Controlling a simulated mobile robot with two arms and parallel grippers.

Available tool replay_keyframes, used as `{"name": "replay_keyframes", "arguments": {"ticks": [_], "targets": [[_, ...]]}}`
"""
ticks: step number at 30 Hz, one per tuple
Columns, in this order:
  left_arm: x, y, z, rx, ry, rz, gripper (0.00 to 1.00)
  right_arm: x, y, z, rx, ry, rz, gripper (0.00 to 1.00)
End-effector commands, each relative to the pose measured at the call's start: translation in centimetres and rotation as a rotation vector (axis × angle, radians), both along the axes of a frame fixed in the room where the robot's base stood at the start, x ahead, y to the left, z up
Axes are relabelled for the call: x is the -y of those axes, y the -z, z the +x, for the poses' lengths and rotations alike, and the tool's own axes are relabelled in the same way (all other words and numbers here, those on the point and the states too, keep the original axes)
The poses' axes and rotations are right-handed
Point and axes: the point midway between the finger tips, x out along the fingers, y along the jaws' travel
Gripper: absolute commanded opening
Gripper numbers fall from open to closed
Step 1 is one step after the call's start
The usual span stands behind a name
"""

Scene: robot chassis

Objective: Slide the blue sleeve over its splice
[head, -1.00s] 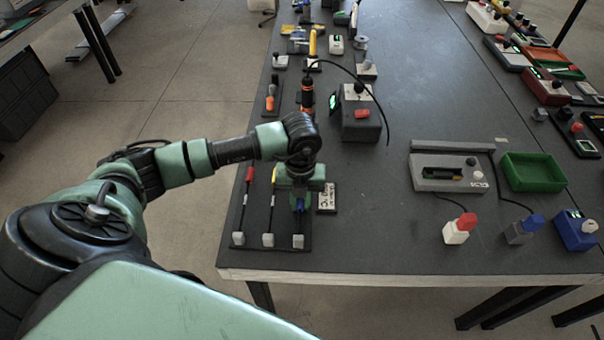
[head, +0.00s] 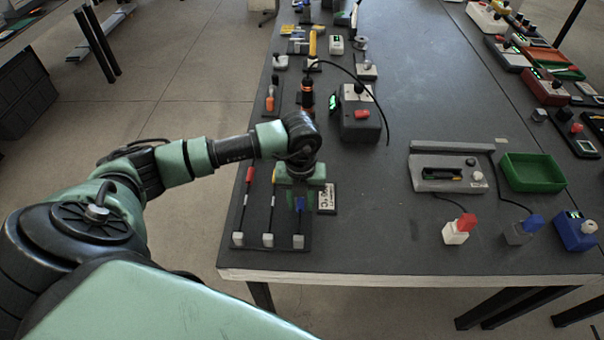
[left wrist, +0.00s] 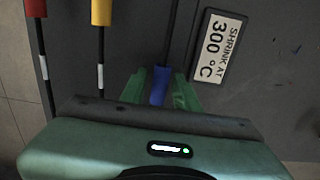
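The blue sleeve (head: 299,204) is on the rightmost of three dark wires on a black board (head: 283,238). In the left wrist view the blue sleeve (left wrist: 160,86) lies between my green fingers, with a narrow gap visible at its sides. My left gripper (head: 299,198) is open around it, pointing down. The splice of this wire is not visible; the sleeve sits about level with the white bands on the neighbouring wires. The red sleeve (head: 249,175) and yellow sleeve (left wrist: 101,12) sit on the other wires, above their white bands. My right gripper is out of view.
A "SHRINK AT 300 °C" plate (left wrist: 217,46) lies right of the wire. Grey end blocks (head: 268,240) hold the wires near the table's front edge. A dark box with a red button (head: 361,122) stands behind. The table is clear between the plate and the grey device (head: 447,174).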

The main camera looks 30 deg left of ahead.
Motion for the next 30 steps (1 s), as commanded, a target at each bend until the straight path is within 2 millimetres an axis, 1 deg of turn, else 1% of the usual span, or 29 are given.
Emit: {"name": "replay_keyframes", "arguments": {"ticks": [1,3,21,24,30], "targets": [[0.0,-0.7,0.0,0.001,0.000,0.000,0.31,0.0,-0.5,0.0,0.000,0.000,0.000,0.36],[0.0,-1.3,0.1,0.001,0.000,0.000,0.31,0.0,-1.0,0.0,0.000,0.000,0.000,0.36],[0.0,-6.1,0.0,0.001,0.000,0.001,0.31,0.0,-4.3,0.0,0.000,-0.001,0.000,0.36],[0.0,-6.6,0.0,0.001,0.000,0.000,0.31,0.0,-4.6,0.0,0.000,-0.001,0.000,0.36],[0.0,-6.5,0.0,0.000,0.000,0.000,0.31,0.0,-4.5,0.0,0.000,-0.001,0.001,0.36]]}}
